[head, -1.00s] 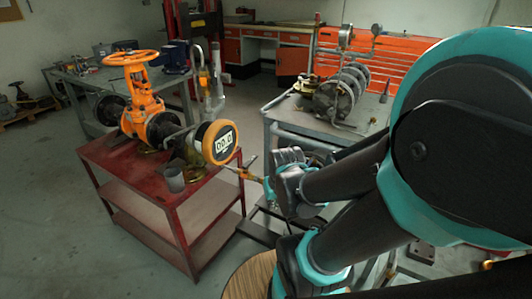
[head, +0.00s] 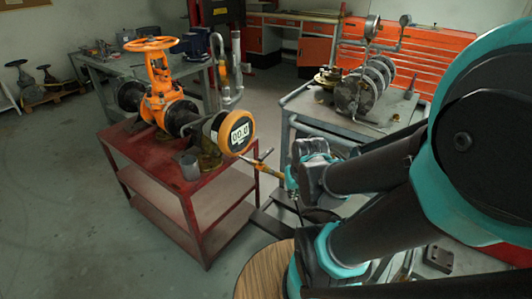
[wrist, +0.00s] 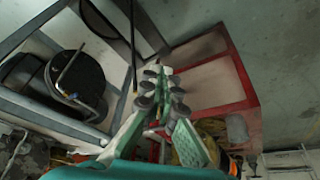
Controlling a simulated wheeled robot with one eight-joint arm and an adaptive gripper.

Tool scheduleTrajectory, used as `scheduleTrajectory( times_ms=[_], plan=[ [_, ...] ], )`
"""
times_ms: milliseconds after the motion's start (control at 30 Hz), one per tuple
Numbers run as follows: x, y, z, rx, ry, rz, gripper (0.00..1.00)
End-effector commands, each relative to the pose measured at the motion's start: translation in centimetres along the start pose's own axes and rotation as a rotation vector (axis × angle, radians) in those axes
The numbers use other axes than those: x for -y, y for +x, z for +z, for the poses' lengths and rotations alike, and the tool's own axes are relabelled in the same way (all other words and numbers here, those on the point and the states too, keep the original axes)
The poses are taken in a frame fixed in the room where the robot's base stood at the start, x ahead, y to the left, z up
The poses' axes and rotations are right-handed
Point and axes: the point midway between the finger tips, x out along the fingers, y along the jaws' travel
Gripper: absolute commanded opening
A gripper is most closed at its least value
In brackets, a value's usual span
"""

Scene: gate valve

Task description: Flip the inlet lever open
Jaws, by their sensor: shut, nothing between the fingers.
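The orange gate valve (head: 158,85) with its handwheel stands on the red cart (head: 150,155). A round gauge with an orange rim (head: 238,131) is at the valve's right end. A yellow part (head: 222,74) shows on the upright pipe behind it. A short yellow bar with a dark crosspiece (head: 265,168) lies between the gauge and my wrist. I cannot tell which of these is the inlet lever. My gripper (wrist: 159,76) is shut and empty in the wrist view, pointing over the floor and the red cart's frame. In the head view its fingertips are not clear.
A grey cart (head: 305,105) with flanged pipework (head: 365,88) stands to the right. A grey cup (head: 188,166) sits at the red cart's front edge. A round wooden top (head: 262,272) is near me. The floor left of the red cart is clear.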

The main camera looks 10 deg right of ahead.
Motion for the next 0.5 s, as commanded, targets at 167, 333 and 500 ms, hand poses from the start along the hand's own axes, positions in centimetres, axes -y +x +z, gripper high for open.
scheduleTrajectory(
  times_ms=[167, 333, 500],
  plan=[
    [0.3, -0.2, -2.8, 0.009, -0.047, -0.015, 0.0],
    [0.9, -0.2, -8.1, 0.025, -0.148, -0.048, 0.0],
    [1.4, 0.3, -13.7, 0.037, -0.261, -0.086, 0.0]
  ],
)
